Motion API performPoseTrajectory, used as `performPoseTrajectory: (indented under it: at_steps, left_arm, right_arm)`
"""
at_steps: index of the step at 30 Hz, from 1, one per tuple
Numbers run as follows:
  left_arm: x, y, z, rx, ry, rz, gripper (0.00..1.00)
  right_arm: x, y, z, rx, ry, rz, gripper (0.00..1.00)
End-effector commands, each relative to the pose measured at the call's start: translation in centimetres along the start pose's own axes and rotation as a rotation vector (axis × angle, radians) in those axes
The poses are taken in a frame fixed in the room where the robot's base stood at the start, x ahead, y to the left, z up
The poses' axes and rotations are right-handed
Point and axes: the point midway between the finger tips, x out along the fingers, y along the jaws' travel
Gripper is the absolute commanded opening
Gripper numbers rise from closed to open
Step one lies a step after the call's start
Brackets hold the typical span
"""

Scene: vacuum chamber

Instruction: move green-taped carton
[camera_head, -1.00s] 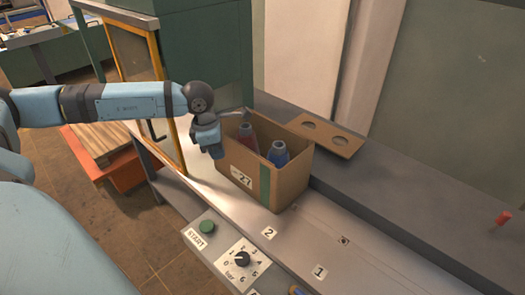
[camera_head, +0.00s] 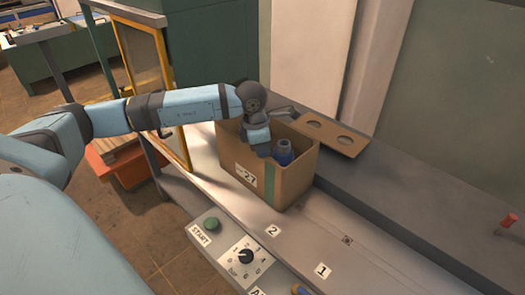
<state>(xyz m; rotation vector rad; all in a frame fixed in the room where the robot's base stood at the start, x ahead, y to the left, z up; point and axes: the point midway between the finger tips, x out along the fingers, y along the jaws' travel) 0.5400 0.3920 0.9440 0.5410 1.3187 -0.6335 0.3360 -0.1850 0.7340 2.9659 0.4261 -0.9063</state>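The green-taped carton (camera_head: 297,184) is an open brown box with a vertical green stripe and a "27" label. It stands upright on the grey metal ledge behind the control panel. A blue bottle (camera_head: 283,157) shows inside it. My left gripper (camera_head: 262,142) is at the carton's open top, over the left part of its near wall, and covers part of the inside. Its fingertips are not clear, so I cannot tell whether it is open or touches the carton. My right gripper is not in view.
A brown board with two holes (camera_head: 330,137) lies behind the carton. A yellow-framed glass door (camera_head: 184,150) stands close on the left. The control panel with a green START button (camera_head: 211,223) and dial is in front. The ledge to the right, marked 2 and 1, is clear.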

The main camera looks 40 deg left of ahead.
Motion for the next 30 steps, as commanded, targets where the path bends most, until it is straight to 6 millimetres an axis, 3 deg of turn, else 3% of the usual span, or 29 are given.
performPoseTrajectory:
  at_steps: [6,14,23,30]
  left_arm:
    - [0.7,-0.2,-0.6,-0.001,0.012,-0.009,0.00]
    - [0.3,-0.1,-3.4,-0.003,0.017,-0.008,0.00]
    - [0.2,-0.1,-3.3,-0.003,0.016,-0.008,0.00]
    - [-1.3,-0.1,-2.9,-0.002,0.012,-0.007,0.00]
  right_arm:
    - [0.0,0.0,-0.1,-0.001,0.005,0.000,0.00]
    - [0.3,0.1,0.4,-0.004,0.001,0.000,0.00]
    - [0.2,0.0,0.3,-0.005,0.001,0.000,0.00]
    - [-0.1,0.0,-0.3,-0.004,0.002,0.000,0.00]
